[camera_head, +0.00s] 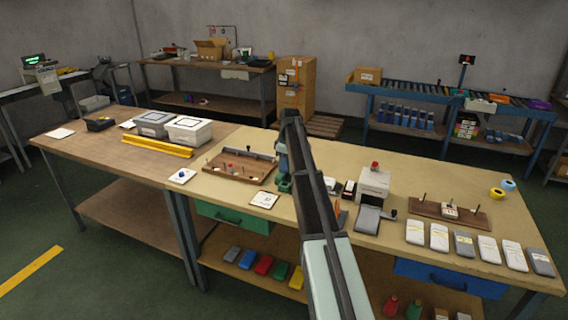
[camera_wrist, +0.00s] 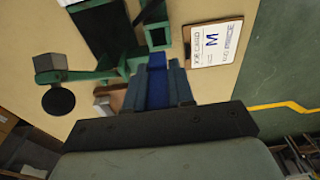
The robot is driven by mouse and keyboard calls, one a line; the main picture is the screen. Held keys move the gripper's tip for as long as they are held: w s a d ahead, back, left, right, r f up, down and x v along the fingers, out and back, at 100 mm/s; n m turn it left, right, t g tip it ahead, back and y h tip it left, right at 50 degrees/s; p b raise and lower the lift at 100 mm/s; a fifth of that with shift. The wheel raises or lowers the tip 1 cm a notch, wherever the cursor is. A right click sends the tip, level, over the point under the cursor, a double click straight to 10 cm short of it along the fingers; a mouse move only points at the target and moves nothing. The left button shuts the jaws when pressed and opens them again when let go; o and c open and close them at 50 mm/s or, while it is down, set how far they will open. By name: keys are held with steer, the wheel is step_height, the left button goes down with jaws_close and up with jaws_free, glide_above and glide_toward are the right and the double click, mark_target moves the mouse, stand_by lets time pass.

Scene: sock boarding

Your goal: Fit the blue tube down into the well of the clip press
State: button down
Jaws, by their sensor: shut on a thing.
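The blue tube (camera_wrist: 157,84) is held between the two fingers of my gripper (camera_wrist: 157,75) in the wrist view, with its far end pointing toward the top of the picture. The green clip press (camera_wrist: 106,22) lies beyond it, with a dark plate and a side lever ending in a round black knob. A square green-rimmed well (camera_wrist: 158,47) shows just past the tube's end; the tube appears outside it, though the height gap cannot be told. In the head view the green press (camera_head: 284,184) stands beside my arm, which hides the tube.
A job card marked M (camera_wrist: 213,43) lies right of the well. In the head view a wooden pegged tray (camera_head: 238,170) sits left of the press, and a white machine (camera_head: 374,184) stands to the right. Several packets lie along the right front edge.

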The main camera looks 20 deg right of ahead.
steer(key=shift+f, duration=2.45)
steer(key=shift+f, duration=0.95)
steer(key=c, duration=1.1)
jaws_free()
steer(key=shift+o, duration=1.1)
steer(key=shift+s+a+f, duration=0.1)
step_height(320, 180, up, 14)
steer(key=d, duration=0.1)
steer(key=shift+s+d, duration=0.2)
steer(key=shift+s, duration=0.25)
